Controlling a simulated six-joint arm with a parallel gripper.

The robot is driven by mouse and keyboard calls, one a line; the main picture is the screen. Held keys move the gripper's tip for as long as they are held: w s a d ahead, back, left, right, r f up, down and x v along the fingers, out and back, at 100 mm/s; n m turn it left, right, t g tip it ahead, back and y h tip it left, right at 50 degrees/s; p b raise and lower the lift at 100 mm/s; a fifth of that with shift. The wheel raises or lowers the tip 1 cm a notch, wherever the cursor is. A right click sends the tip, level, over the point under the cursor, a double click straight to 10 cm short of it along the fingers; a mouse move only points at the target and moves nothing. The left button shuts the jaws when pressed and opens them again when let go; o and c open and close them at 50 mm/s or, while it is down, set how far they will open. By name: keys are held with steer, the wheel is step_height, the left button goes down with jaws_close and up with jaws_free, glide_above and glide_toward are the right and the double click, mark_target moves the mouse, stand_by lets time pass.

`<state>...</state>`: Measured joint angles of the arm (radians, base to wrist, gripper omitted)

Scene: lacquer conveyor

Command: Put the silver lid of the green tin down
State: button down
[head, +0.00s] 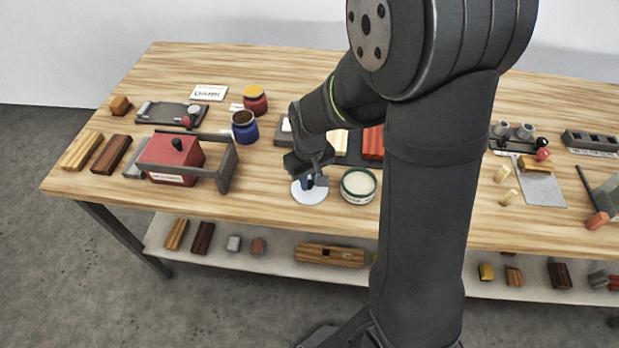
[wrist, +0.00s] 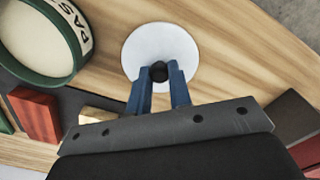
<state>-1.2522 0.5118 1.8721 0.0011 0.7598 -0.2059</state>
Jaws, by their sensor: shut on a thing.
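The silver lid (head: 309,196) is a pale round disc at the front of the wooden table, left of the green tin. In the wrist view the lid (wrist: 183,48) has a dark knob (wrist: 159,71). My gripper (wrist: 160,80) is shut on that knob with its blue fingers, and it also shows from above in the head view (head: 310,182). I cannot tell whether the lid touches the table or hangs just above it. The green tin (head: 358,200) stands open and upright, with pale contents showing. Its rim also shows in the wrist view (wrist: 74,72).
Behind the gripper lie a pale yellow block (head: 338,140) and a red block (head: 372,142) on a dark surface. To the left stand a blue jar (head: 245,132) and a red-topped box (head: 178,158) in a grey frame. Bare wood (head: 270,215) lies around the lid.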

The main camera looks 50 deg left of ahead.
mark_target(310, 182)
steer(key=shift+f, duration=0.15)
steer(key=c, duration=1.3)
jaws_free()
step_height(310, 182, up, 12)
steer(key=shift+r, duration=0.15)
step_height(310, 182, down, 12)
steer(key=shift+f, duration=0.15)
steer(key=shift+r, duration=1.15)
